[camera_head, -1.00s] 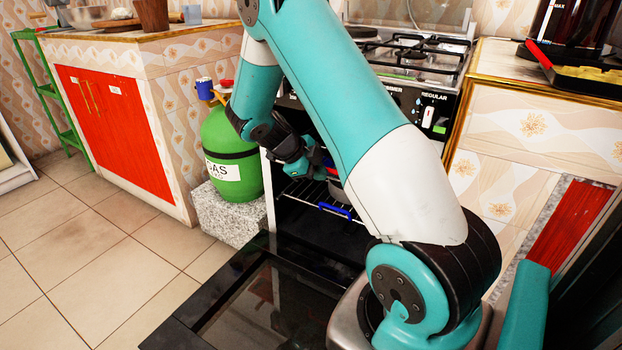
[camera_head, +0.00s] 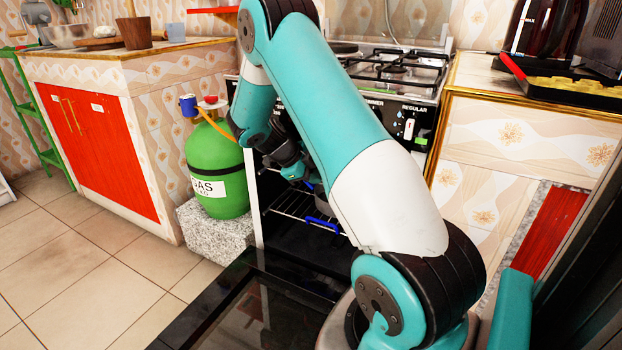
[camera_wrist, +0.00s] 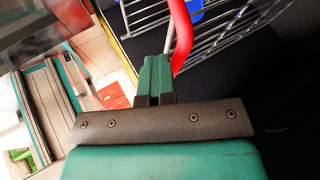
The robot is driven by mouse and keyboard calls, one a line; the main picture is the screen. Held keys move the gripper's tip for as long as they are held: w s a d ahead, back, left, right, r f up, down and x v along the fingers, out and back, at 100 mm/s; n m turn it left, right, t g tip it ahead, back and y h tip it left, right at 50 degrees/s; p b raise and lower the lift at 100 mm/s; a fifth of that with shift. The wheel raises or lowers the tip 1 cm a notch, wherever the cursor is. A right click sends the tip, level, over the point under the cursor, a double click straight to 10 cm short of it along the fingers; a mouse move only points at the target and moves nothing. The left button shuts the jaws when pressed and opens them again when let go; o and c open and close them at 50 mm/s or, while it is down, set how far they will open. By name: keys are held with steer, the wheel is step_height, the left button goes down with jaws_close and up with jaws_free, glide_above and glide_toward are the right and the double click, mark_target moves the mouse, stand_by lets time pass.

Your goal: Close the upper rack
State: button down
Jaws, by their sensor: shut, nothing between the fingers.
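The oven stands open, with its dark door (camera_head: 265,315) lowered in front. A wire rack (camera_head: 292,205) with a blue handle (camera_head: 323,223) shows inside, partly hidden by my arm. In the wrist view a red handle (camera_wrist: 181,35) stands close beside my gripper (camera_wrist: 156,62), in front of wire racks (camera_wrist: 222,40) and a blue handle (camera_wrist: 197,12). My gripper is shut and empty, with its fingertips by the red handle; I cannot tell whether they touch. In the head view my gripper (camera_head: 298,172) is at the oven opening, and the red handle is hidden.
A green gas cylinder (camera_head: 218,170) stands on a stone block (camera_head: 212,230) left of the oven. Counters flank the oven on the left (camera_head: 150,60) and right (camera_head: 520,100). Tiled floor (camera_head: 85,260) is free at the left.

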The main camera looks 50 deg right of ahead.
steer(key=shift+d, duration=0.25)
steer(key=w+a+r+p, duration=0.1)
steer(key=w+a+r, duration=0.1)
steer(key=a+r, duration=0.5)
steer(key=a, duration=0.3)
steer(key=shift+w, duration=0.35)
